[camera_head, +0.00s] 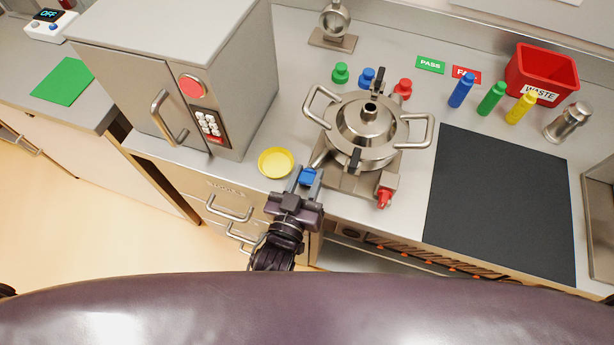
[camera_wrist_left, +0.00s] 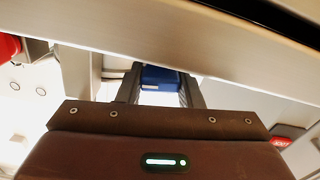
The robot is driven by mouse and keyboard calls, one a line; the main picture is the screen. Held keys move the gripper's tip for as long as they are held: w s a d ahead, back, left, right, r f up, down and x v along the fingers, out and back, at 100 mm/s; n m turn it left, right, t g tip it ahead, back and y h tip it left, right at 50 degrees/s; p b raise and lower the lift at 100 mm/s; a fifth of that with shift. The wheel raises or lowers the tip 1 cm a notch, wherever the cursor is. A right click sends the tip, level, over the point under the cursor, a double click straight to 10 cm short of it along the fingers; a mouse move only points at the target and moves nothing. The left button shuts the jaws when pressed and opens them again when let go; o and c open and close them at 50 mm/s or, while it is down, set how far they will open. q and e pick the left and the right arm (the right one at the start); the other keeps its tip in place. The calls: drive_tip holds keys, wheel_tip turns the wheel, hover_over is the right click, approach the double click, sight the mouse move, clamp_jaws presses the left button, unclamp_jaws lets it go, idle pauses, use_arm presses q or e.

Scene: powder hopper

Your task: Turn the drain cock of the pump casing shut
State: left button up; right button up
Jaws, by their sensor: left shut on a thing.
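The pump casing (camera_head: 362,130) is a round steel vessel with two side loop handles and black clamps, standing on a steel base plate on the counter. Its drain cock has a blue handle (camera_head: 307,177) at the casing's front left, at the end of a short pipe. My left gripper (camera_head: 306,182) is shut on this blue handle. In the left wrist view the blue handle (camera_wrist_left: 160,77) sits between the two dark fingers. The fingers hide part of it, so its exact angle is hard to tell. My right gripper is not in view.
A yellow dish (camera_head: 276,162) lies just left of the gripper. A red-tipped fitting (camera_head: 384,197) sticks out at the casing's front right. A grey cabinet (camera_head: 185,80) stands at the left. A dark mat (camera_head: 500,205) covers the counter at the right.

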sight(305, 184)
use_arm(q)
drive_tip(key=n, duration=0.3)
drive_tip(key=shift+n, duration=0.4)
drive_tip(key=o, duration=1)
drive_tip(key=b+v, duration=0.2)
drive_tip(key=v, duration=0.4)
drive_tip(key=shift+s+a+f, duration=0.15)
drive_tip(key=shift+s, duration=0.2)
drive_tip(key=shift+s+a, duration=0.2)
drive_tip(key=shift+s, duration=0.3)
